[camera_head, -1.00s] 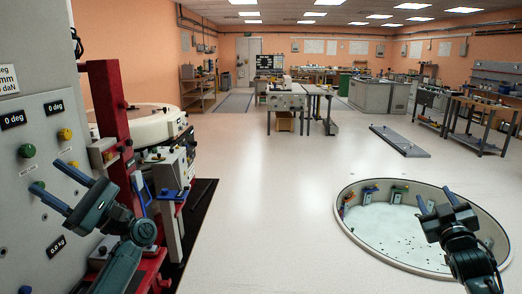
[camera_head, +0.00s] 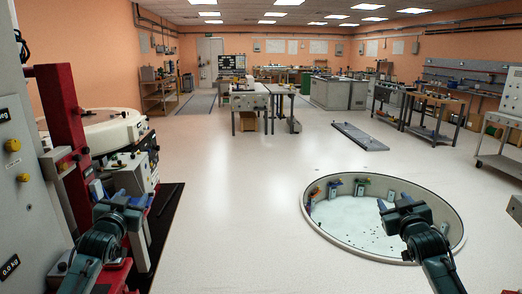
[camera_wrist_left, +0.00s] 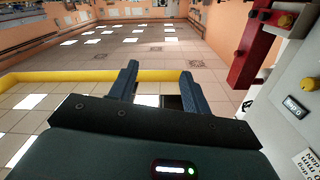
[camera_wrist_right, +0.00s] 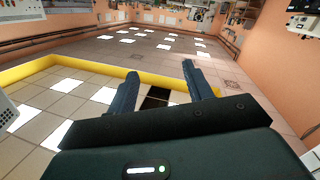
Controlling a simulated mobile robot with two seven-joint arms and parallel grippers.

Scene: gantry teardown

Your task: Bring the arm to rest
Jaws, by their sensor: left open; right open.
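My left gripper (camera_head: 122,202) is in front of the grey machine with the red column at the left of the head view. Its two blue fingers are spread and empty in the left wrist view (camera_wrist_left: 158,84). My right gripper (camera_head: 394,205) shows in front of the round pit at the lower right of the head view. In the right wrist view (camera_wrist_right: 166,88) its fingers are apart with nothing between them. Neither gripper visibly touches anything.
A grey panel (camera_head: 25,200) with yellow knobs and the red column (camera_head: 60,135) stand close on the left. The round pit (camera_head: 312,215) has a pale rim and small coloured fixtures inside. The floor between is clear. A flat grey plate (camera_head: 360,137) lies farther back.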

